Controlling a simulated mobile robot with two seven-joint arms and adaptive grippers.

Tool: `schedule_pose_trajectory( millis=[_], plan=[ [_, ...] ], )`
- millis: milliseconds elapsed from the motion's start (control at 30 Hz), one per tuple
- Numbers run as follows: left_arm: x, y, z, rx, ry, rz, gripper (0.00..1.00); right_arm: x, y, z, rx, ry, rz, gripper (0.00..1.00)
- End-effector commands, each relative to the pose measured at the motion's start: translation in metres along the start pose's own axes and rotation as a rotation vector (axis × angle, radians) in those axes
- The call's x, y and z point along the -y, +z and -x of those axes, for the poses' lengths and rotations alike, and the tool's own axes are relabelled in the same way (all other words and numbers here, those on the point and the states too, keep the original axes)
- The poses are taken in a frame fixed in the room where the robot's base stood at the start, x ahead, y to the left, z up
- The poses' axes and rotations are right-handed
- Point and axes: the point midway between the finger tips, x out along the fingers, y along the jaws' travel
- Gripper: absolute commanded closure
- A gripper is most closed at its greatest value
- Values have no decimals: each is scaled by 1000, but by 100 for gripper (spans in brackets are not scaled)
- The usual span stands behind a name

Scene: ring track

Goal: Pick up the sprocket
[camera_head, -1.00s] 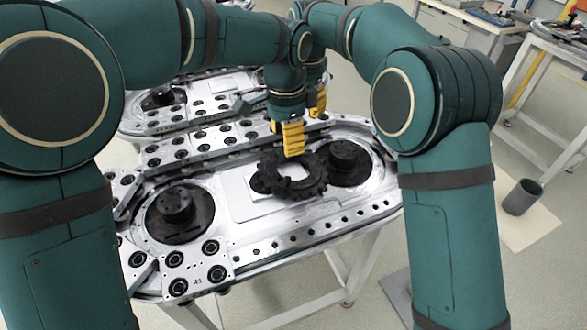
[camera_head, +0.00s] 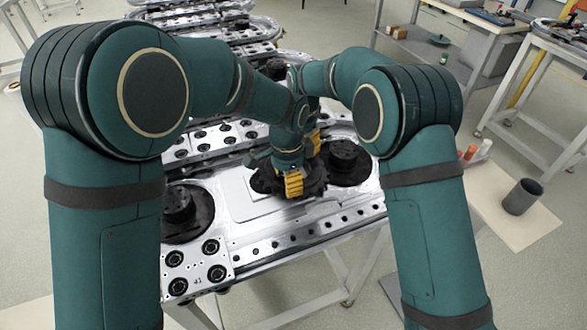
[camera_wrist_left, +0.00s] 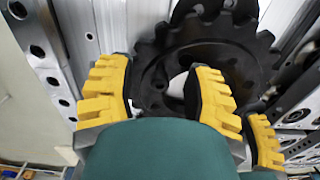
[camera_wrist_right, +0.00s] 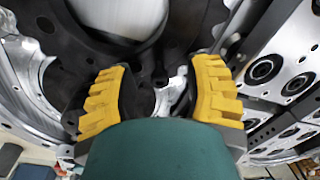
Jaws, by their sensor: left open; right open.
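The sprocket (camera_head: 317,182) is a dark toothed ring lying on the silver ring-track table, just left of the right-hand dark hub. My left gripper (camera_head: 293,186) is open at the near left part of the ring and hides some of it. In the left wrist view the sprocket (camera_wrist_left: 228,62) lies right beyond the open fingers (camera_wrist_left: 155,95), and one finger overlaps its hole. My right gripper (camera_head: 315,143) is behind the left one, over the far side of the sprocket. In the right wrist view its fingers (camera_wrist_right: 160,92) are open over dark parts; whether they straddle the rim, I cannot tell.
A dark hub (camera_head: 343,158) stands close to the right of the sprocket. Another hub (camera_head: 179,204) is at the left end. Perforated plates (camera_head: 196,268) border the track. A dark cup (camera_head: 522,197) stands on a low board at the right, away from the arms.

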Motion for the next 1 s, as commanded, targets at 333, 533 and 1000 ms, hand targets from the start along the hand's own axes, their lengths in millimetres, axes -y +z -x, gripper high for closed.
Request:
schedule_pose_trajectory(
  millis=[333, 533, 1000],
  plan=[
    [0, 0, 0, 0, 0, 0, 78, 0, 0, 0, 0, 0, 0, 78],
    [0, 0, 0, 0, 0, 0, 100, 0, 0, 0, 0, 0, 0, 100],
    [0, 0, 7, -2, -2, 0, 100, 1, 0, 7, -1, -2, 0, 100]
  ],
)
